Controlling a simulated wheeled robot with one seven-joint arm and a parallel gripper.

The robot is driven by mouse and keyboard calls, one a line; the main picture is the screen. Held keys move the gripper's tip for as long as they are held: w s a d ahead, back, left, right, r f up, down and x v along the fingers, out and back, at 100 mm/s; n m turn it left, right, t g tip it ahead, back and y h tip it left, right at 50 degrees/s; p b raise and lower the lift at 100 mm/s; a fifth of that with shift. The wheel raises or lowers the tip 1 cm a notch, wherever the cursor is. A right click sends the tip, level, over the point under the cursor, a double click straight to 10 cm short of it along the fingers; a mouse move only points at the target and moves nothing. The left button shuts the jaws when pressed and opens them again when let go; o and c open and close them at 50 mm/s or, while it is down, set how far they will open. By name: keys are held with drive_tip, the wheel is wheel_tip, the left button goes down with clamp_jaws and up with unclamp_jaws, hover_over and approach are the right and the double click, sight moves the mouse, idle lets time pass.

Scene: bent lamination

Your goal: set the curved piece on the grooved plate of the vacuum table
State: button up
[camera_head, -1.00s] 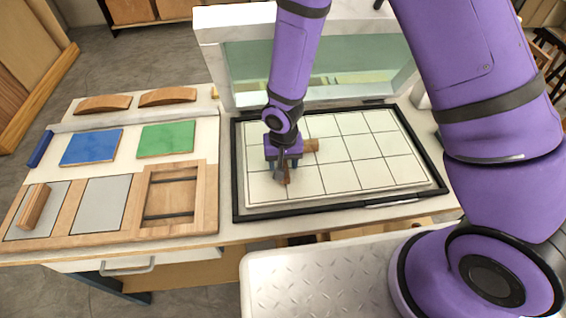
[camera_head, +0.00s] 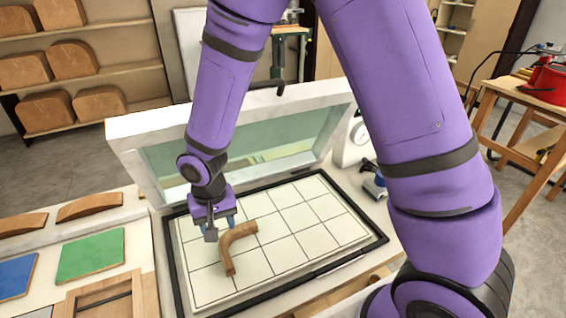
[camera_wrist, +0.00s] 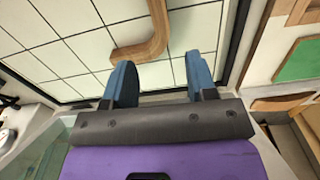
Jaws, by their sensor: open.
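The curved piece (camera_head: 231,247), a bent strip of brown wood, lies on the pale grooved plate (camera_head: 308,236) of the vacuum table, near the plate's left side. It also shows in the wrist view (camera_wrist: 152,42), ahead of the fingers. My gripper (camera_head: 222,228) is open, with its blue fingers apart and nothing between them. In the wrist view my gripper (camera_wrist: 158,82) is just short of the piece, and a gap of plate shows between them. The black frame (camera_head: 344,255) of the vacuum table surrounds the plate.
The raised lid (camera_head: 125,127) with its glass stands behind the plate. Green (camera_head: 90,254) and blue (camera_head: 17,277) pads and curved wooden blocks (camera_head: 89,207) lie on the bench at left. Most of the plate is clear.

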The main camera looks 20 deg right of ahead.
drive_tip(key=s+d+r+t, duration=0.1)
drive_tip(key=d+r, duration=0.5)
drive_tip(key=r, duration=0.4)
drive_tip(key=s+d+r+t, duration=0.1)
drive_tip(key=d+r+t, duration=0.1)
drive_tip(key=d+r, duration=0.6)
drive_tip(key=s+d+r+t, duration=0.1)
drive_tip(key=s+d+r, duration=0.3)
drive_tip(key=s+r, duration=0.2)
drive_tip(key=s+d+r+t, duration=0.1)
drive_tip(key=s+d+r, duration=0.4)
drive_tip(key=s+r, duration=0.2)
drive_tip(key=shift+s+d, duration=0.3)
drive_tip(key=shift+s, duration=0.7)
drive_tip(key=shift+r, duration=0.1)
